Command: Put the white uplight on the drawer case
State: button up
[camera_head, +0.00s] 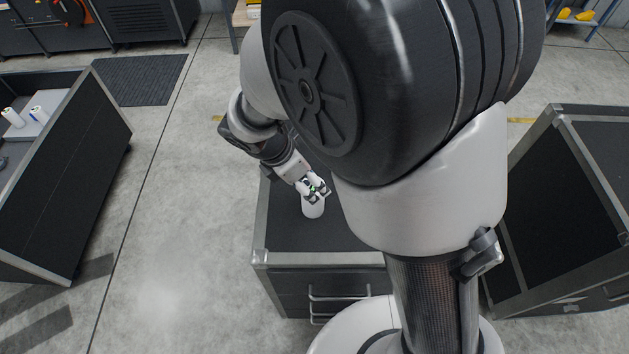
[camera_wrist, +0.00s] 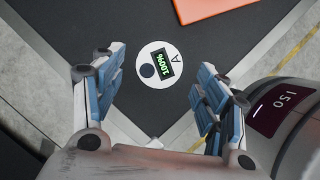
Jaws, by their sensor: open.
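The white uplight (camera_head: 312,209) is a short white cylinder standing upright on the black top of the drawer case (camera_head: 290,235). In the wrist view its round white top (camera_wrist: 151,61) faces me, with a green 100% display, a dark round spot and a letter A. My gripper (camera_head: 315,190) is open at the uplight's top end. In the wrist view its fingers (camera_wrist: 158,88) stand apart on either side of the uplight, with gaps showing. The drawer case has metal edges and bar handles on its front. My arm hides its right part in the head view.
An orange flat object (camera_wrist: 212,6) lies on the dark top in the wrist view. A grey rounded body with a dark ISO label (camera_wrist: 282,106) is close at right. Black cases stand left (camera_head: 85,165) and right (camera_head: 570,190). White cylinders (camera_head: 13,117) sit in the left one.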

jog(key=shift+v, duration=1.4)
jog(key=shift+d, duration=0.1)
jog(key=s+d+r+m+y, duration=0.2)
jog(key=s+d+r+m, duration=0.4)
jog(key=d+r+m, duration=0.55)
jog(key=s+d+r+m+t+y, duration=0.1)
jog(key=s+r+m, duration=0.1)
jog(key=s+m, duration=0.3)
jog(key=s+d+r+m+t+y, duration=0.1)
jog(key=s+d+r+m, duration=0.1)
jog(key=s+m, duration=0.4)
jog(key=shift+s+d+m, duration=0.15)
jog(key=shift+d+m, duration=0.1)
jog(key=shift+m, duration=0.7)
